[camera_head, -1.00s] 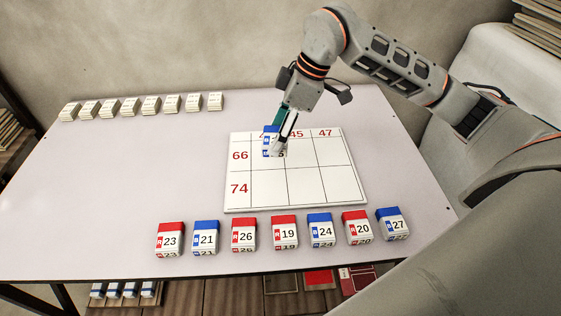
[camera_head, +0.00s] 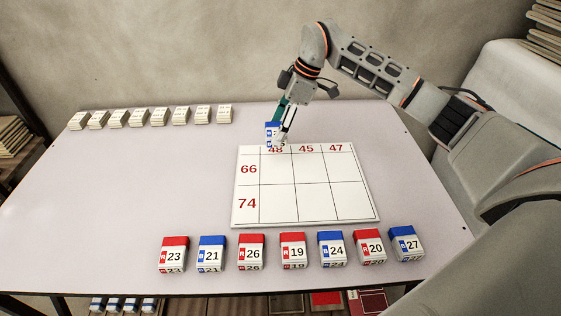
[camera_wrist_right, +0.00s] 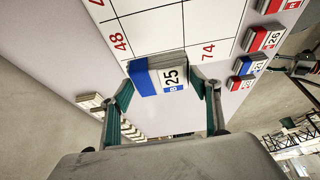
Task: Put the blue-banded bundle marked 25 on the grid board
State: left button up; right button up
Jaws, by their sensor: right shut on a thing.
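The bundle marked 25 (camera_wrist_right: 171,78) has a blue band and a white face. In the head view the bundle (camera_head: 271,130) appears at the board's far edge by the 48 heading, and seems held above the surface. My right gripper (camera_head: 280,138) is shut on it; in the wrist view its fingers (camera_wrist_right: 168,86) are on either side. The white grid board (camera_head: 306,188) has column headings 48, 45 and 47 and row headings 66 and 74. Its six cells look empty. My left gripper is not in view.
A row of red- and blue-banded bundles, including 23 (camera_head: 174,256) and 27 (camera_head: 406,245), lies along the near edge. Several white bundles (camera_head: 151,117) stand at the back left. The table's left part (camera_head: 120,190) is clear.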

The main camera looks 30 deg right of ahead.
notch_tip(320, 180, down, 7)
jog(key=shift+f+b, duration=0.1)
jog(key=shift+b, duration=0.35)
jog(key=shift+f, duration=0.4)
notch_tip(320, 180, down, 4)
jog(key=shift+f+b, duration=0.1)
jog(key=shift+b, duration=0.3)
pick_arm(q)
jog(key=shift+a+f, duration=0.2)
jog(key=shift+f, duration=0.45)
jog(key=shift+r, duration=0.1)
pick_arm(e)
jog(key=o, duration=1.1)
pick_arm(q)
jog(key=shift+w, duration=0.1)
